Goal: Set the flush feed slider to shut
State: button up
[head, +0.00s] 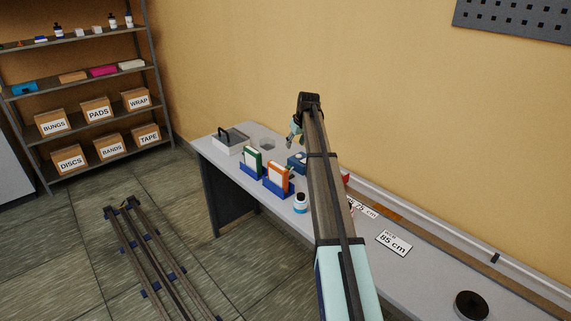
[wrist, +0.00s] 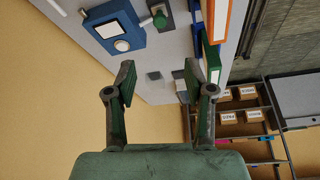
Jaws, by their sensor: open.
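I cannot make out the flush feed slider for sure in either view. A blue device (head: 297,160) stands on the bench near the wall, partly hidden by my arm. In the wrist view the blue device (wrist: 112,28) shows a small panel and a white round part. My gripper (head: 295,138) is above the bench near the blue device. In the wrist view my gripper (wrist: 158,82) is open, with nothing between its fingers and apart from the device.
The wall (head: 400,110) bounds the back.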

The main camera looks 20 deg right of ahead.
aim_at(288, 167)
jog(key=p+x, duration=0.4)
jog(key=x, duration=1.2)
jog(key=shift+s+f, duration=0.1)
jog(key=shift+f, duration=0.15)
grip_shut()
